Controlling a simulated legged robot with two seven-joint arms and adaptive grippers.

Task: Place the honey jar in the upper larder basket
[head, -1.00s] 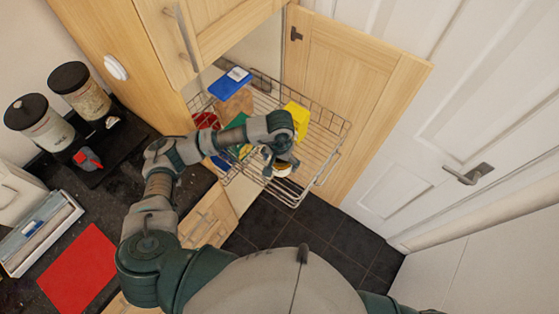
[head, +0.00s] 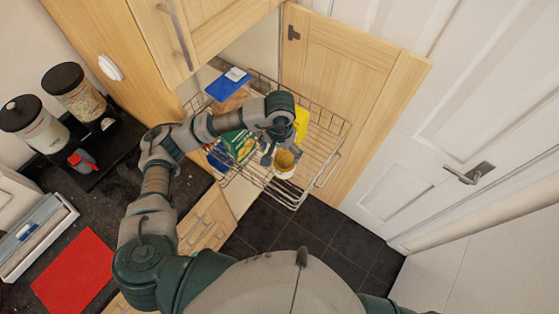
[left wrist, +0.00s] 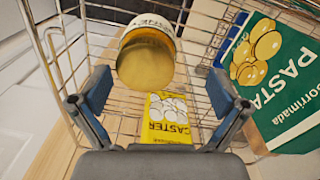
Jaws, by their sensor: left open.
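The honey jar (head: 285,163), a pale jar with a golden lid, stands in the wire larder basket (head: 325,150) near its front edge. In the left wrist view the jar (left wrist: 147,58) shows its golden lid, just beyond my fingertips. My left gripper (head: 273,153) is beside the jar in the head view. In the left wrist view its fingers (left wrist: 158,95) are spread wide with nothing held between them. My right gripper is in neither view.
The basket also holds a yellow caster packet (left wrist: 167,122), a green pasta packet (left wrist: 285,90) and a blue-topped item (head: 229,86). The open cupboard door (head: 350,90) stands right of the basket. A counter with jars (head: 75,90) is at left.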

